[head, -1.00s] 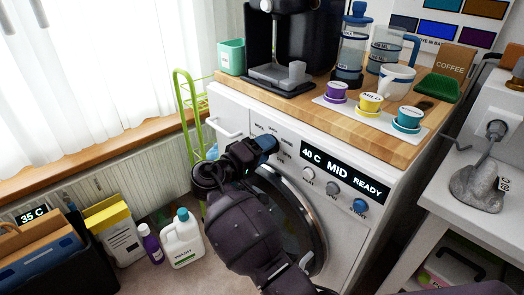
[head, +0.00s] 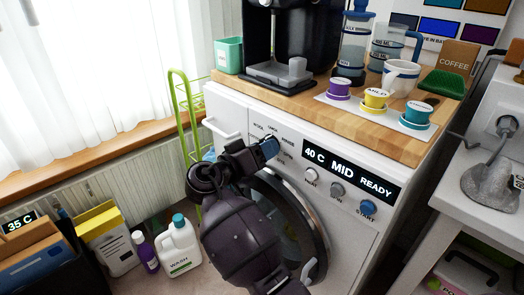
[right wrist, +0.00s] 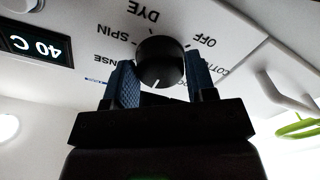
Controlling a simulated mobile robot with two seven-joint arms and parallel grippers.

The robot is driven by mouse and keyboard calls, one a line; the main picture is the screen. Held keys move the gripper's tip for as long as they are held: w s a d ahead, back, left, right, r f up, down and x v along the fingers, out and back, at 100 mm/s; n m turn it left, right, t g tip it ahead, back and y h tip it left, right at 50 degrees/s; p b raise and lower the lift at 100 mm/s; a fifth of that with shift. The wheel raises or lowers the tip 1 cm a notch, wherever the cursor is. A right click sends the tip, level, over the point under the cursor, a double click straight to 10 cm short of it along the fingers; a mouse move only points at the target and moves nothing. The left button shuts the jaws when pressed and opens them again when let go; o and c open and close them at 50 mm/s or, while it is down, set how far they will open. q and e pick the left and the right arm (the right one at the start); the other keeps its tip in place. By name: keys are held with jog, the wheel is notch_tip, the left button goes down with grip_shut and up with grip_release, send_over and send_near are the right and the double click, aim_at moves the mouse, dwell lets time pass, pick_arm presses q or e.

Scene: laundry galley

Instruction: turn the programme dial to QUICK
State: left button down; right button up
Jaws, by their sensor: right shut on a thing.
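The programme dial (right wrist: 160,62) is a round black knob with a white pointer line on the white front panel of the washing machine (head: 228,104). In the right wrist view, upside down, the labels DYE, SPIN and OFF show around it, with parts of others. The pointer faces the bottom of that view, towards my gripper. Labels there are hidden, and I cannot read QUICK. My right gripper (right wrist: 162,82) is shut on the dial, one blue finger on each side. In the head view my right gripper (head: 268,148) covers the dial. My left gripper is not in view.
A display (head: 346,170) reads 40 C MID READY, above several small buttons. The round door (head: 316,232) is below, partly behind my arm. A wooden top (head: 290,97) carries a coffee machine and cups. A green rack (head: 183,130) and a white jug (head: 180,246) stand left.

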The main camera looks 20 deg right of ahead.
dwell(0.4)
jog(key=o, duration=0.9)
jog(key=shift+a, duration=0.15)
pick_arm(q)
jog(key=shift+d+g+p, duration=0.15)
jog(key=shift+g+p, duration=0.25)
jog(key=shift+p, duration=0.4)
pick_arm(e)
jog(key=v, duration=1)
jog(key=shift+s+a, duration=0.15)
jog(key=shift+a, duration=0.1)
